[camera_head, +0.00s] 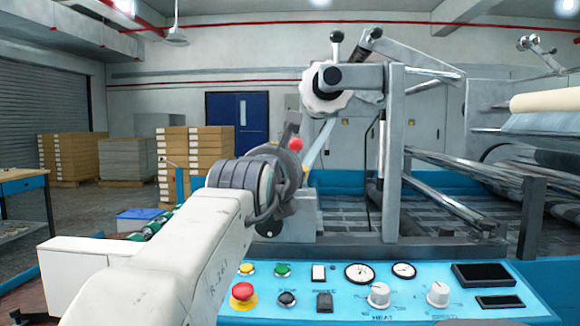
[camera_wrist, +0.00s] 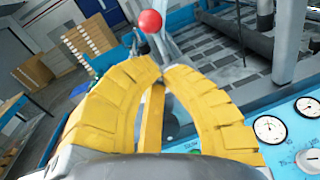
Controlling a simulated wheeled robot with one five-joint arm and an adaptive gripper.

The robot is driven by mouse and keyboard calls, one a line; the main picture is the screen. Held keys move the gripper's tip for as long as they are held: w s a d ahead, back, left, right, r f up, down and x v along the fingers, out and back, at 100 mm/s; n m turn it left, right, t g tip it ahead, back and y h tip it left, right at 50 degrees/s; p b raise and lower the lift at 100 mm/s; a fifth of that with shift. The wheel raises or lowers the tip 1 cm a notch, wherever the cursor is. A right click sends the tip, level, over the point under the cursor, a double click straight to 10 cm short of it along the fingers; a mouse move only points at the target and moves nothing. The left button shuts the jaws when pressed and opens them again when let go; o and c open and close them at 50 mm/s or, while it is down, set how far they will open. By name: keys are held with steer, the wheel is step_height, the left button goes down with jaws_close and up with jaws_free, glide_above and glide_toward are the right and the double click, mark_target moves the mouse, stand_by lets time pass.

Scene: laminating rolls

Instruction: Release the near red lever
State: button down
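The red lever shows as a red ball knob (camera_head: 296,144) just above and beyond the end of my arm. My gripper (camera_wrist: 162,67) has two yellow curved fingers whose tips come almost together just below the ball. I see nothing held between them. The ball is clear of the fingers in the picture; whether a fingertip touches the stem is hidden. In the head view my wrist hides most of the gripper.
A blue control panel (camera_head: 345,297) with gauges, knobs and a red emergency button (camera_head: 242,294) lies in front, right of my arm. A grey upright frame (camera_head: 392,150) with rollers stands to the right. Stacked boxes (camera_head: 195,160) and a blue door (camera_head: 237,122) are far behind.

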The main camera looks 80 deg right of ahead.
steer(key=a+r, duration=0.1)
steer(key=a, duration=0.6)
steer(key=shift+w+r, duration=0.15)
steer(key=shift+w, duration=0.05)
